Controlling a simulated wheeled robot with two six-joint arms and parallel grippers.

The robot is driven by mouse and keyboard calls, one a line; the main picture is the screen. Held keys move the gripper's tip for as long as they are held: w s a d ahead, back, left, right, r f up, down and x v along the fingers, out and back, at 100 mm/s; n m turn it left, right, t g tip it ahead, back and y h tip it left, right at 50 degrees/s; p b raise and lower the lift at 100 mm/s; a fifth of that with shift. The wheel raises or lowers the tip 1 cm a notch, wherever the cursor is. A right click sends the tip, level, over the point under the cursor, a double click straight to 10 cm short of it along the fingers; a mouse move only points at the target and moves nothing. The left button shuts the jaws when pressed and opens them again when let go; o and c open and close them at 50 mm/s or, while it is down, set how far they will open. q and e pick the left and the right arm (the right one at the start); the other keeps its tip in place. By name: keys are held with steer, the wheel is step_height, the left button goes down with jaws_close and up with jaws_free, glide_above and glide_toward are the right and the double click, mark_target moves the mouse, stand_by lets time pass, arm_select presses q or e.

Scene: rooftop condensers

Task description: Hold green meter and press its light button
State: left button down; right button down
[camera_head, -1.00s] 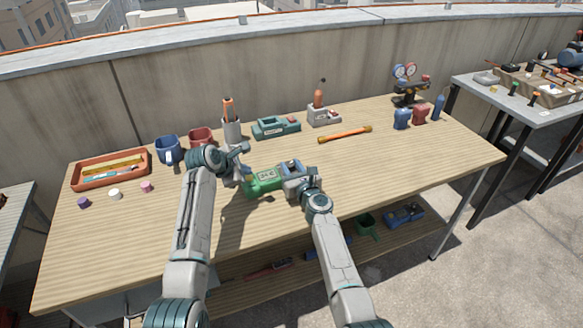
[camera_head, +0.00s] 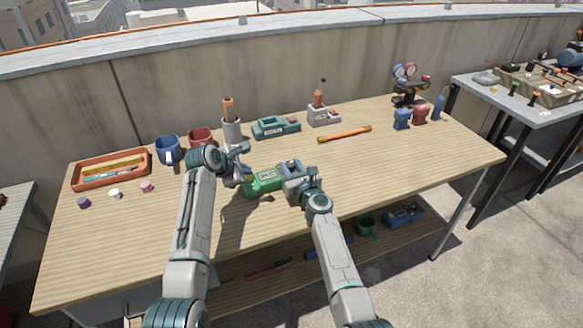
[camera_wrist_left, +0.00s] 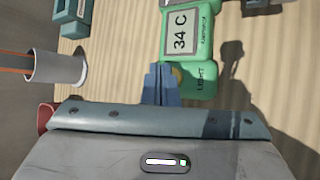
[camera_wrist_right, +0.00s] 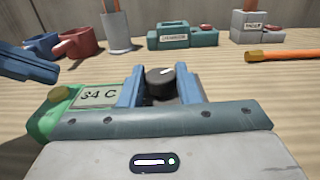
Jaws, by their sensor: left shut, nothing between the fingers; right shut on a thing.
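The green meter (camera_head: 263,182) is held above the table in the head view. Its screen reads 34 C in the left wrist view (camera_wrist_left: 181,32). My right gripper (camera_head: 287,170) is shut on the meter, its fingers either side of the black dial (camera_wrist_right: 160,78). My left gripper (camera_head: 243,174) is shut and empty at the meter's left end. The yellowish light button (camera_wrist_left: 178,74), beside the word LIGHT, is partly hidden by the left fingertips. In the right wrist view the button (camera_wrist_right: 57,92) shows with the left fingertips apart from it, up and left.
A grey holder (camera_head: 232,130) with an orange-handled tool, a blue mug (camera_head: 168,150) and a red mug (camera_head: 201,137) stand behind my left gripper. A teal device (camera_head: 275,128) and an orange tool (camera_head: 345,134) lie further back.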

arm_select(q)
steer(key=shift+f, duration=0.1)
stand_by(0.5)
steer(key=shift+f, duration=0.45)
stand_by(0.4)
steer(key=shift+r, duration=0.55)
steer(key=shift+r, duration=3)
